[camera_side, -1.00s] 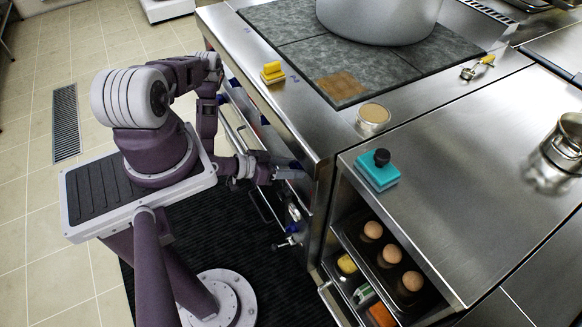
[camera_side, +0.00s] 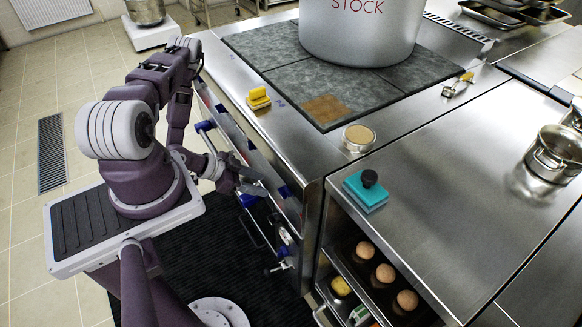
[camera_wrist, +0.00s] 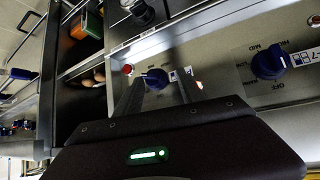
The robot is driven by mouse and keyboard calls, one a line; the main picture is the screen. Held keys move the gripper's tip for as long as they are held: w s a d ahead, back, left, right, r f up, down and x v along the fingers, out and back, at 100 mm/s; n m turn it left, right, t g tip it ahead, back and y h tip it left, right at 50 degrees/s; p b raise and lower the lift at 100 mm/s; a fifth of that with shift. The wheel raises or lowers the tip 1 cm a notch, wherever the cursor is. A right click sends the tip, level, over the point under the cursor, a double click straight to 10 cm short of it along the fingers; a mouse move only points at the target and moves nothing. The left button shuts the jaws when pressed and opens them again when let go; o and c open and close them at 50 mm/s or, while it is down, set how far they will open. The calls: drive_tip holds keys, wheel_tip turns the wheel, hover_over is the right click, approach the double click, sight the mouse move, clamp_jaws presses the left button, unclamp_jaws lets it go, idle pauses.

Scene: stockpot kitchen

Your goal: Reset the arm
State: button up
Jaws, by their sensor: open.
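My gripper (camera_side: 258,188) hangs low beside the front panel of the steel stove counter (camera_side: 232,92) in the side view. Its fingers point right, toward the panel. In the wrist view my gripper (camera_wrist: 158,88) has its two dark fingers apart, with nothing held between them. A blue knob (camera_wrist: 156,78) on the control panel shows between the fingertips. I cannot tell whether the fingers touch it. A second blue knob (camera_wrist: 268,63), with markings around it, is farther right.
A large stockpot (camera_side: 360,35) stands on the stone cooktop. A yellow sponge (camera_side: 258,98), a round tin (camera_side: 358,138) and a teal block with a black knob (camera_side: 366,191) are on the counters. Eggs (camera_side: 364,250) sit on a shelf below.

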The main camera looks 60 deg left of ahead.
wheel_tip(320, 180, up, 26)
drive_tip(key=w+a+m+g+y, duration=0.2)
drive_tip(key=m+g+y, duration=0.1)
drive_tip(key=g+y, duration=0.25)
drive_tip(key=s+d+r+n, duration=0.25)
drive_tip(key=d+r, duration=0.35)
drive_tip(key=r, duration=0.4)
drive_tip(key=s+d+r+n+t+h, duration=0.1)
drive_tip(key=s+d+r+n+h, duration=0.1)
drive_tip(key=s+d+r+n, duration=0.2)
drive_tip(key=s+d+r, duration=0.3)
drive_tip(key=s+d, duration=0.2)
drive_tip(key=d, duration=0.2)
drive_tip(key=shift+s+d+t+h, duration=0.25)
drive_tip(key=shift+t+h, duration=0.1)
drive_tip(key=shift+r, duration=0.1)
